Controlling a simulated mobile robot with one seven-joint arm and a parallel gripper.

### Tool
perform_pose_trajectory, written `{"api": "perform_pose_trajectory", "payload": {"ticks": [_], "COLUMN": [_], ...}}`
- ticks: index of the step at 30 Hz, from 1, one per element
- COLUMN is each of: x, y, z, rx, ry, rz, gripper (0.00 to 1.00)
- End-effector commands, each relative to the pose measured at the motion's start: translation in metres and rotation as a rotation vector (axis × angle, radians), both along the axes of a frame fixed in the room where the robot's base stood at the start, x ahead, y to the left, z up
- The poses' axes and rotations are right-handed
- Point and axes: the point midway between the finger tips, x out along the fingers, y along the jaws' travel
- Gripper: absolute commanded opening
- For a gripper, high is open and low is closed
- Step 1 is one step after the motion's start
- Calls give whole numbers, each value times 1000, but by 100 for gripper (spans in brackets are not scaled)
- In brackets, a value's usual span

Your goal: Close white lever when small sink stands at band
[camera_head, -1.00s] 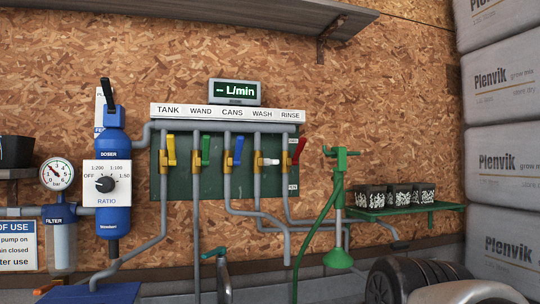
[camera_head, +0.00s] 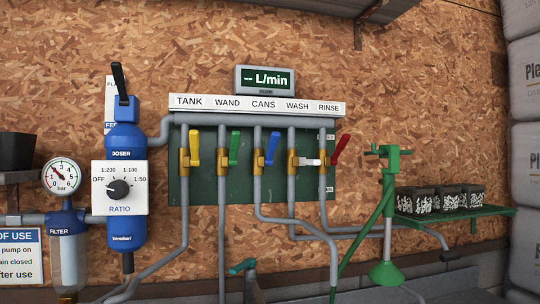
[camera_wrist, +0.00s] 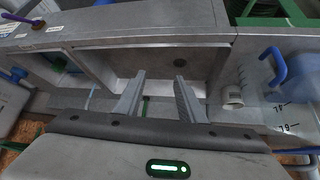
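The white lever (camera_head: 309,161) is on the brass valve under the WASH label and lies sideways, pointing right. The yellow (camera_head: 195,148), green (camera_head: 234,147) and blue (camera_head: 272,148) levers point up. The red lever (camera_head: 341,149) slants up to the right. I cannot make out a water level. My gripper is open and empty, away from the levers.
A display (camera_head: 265,79) above the labels reads "-- L/min". A blue doser (camera_head: 125,170) and a gauge (camera_head: 62,175) are at left. A green shelf (camera_head: 490,213) with pots is at right. A translucent container with a blue handle (camera_wrist: 272,65) stands right of my gripper.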

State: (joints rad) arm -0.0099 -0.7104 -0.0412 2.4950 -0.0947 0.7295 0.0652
Motion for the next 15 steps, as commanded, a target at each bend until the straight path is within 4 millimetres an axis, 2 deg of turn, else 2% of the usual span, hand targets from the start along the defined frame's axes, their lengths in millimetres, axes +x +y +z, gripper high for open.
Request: {"api": "perform_pose_trajectory", "payload": {"ticks": [1, 5, 8, 9, 12, 15], "x": [17, 63, 99, 113, 142, 159], "y": [-10, -34, -47, -50, -48, -36], "z": [36, 99, 160, 188, 255, 305], "rx": [-12, -39, -49, -47, -27, 15], "ry": [-62, -249, -415, -488, -665, -799], "rz": [-18, -48, -41, -30, 31, 114], "gripper": [36, 36, 36, 36, 36, 36]}}
